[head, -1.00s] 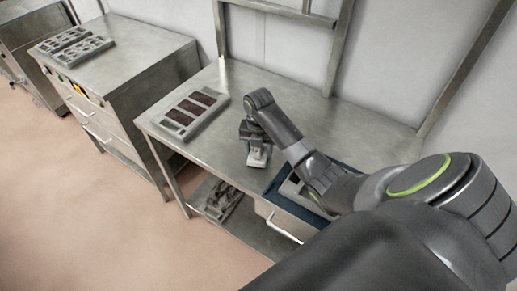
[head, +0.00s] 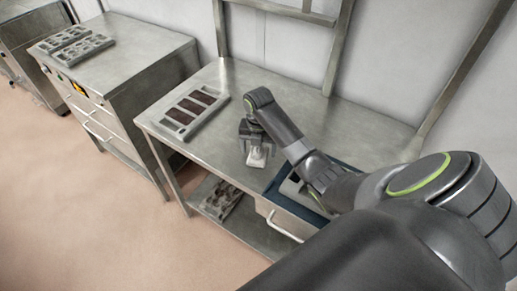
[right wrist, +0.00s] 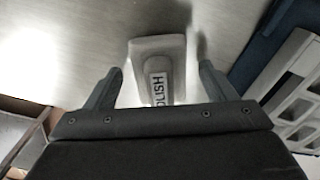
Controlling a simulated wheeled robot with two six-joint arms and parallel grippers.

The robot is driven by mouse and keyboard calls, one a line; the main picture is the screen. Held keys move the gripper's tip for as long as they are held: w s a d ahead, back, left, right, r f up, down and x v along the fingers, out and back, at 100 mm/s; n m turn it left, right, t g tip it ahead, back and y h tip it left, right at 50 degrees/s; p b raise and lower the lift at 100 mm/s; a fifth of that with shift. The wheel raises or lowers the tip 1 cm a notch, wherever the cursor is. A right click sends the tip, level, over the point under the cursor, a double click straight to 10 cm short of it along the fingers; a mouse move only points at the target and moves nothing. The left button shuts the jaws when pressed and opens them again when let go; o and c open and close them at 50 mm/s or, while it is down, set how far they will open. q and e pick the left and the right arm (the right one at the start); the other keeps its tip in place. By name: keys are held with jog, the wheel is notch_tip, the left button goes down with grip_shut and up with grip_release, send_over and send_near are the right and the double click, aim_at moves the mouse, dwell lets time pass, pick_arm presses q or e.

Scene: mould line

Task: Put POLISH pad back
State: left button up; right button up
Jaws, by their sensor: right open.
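The POLISH pad (head: 257,157) is a pale grey block on the steel table near its front edge. My right gripper (head: 256,150) is over the pad, pointing down. In the right wrist view the gripper (right wrist: 160,82) is open, one finger on each side of the pad with gaps between. My left gripper is not in view.
A grey tray with dark slots (head: 178,117) lies left on the table. A blue mat (head: 275,192) bearing a grey compartment tray (right wrist: 296,90) is to the right, partly under my arm. A drawer cabinet with more trays stands further left.

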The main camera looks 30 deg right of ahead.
notch_tip(320, 180, up, 6)
notch_tip(320, 180, up, 4)
jog(key=p, duration=0.3)
jog(key=shift+f, duration=0.1)
jog(key=shift+r+p, duration=0.9)
jog(key=shift+p, duration=0.05)
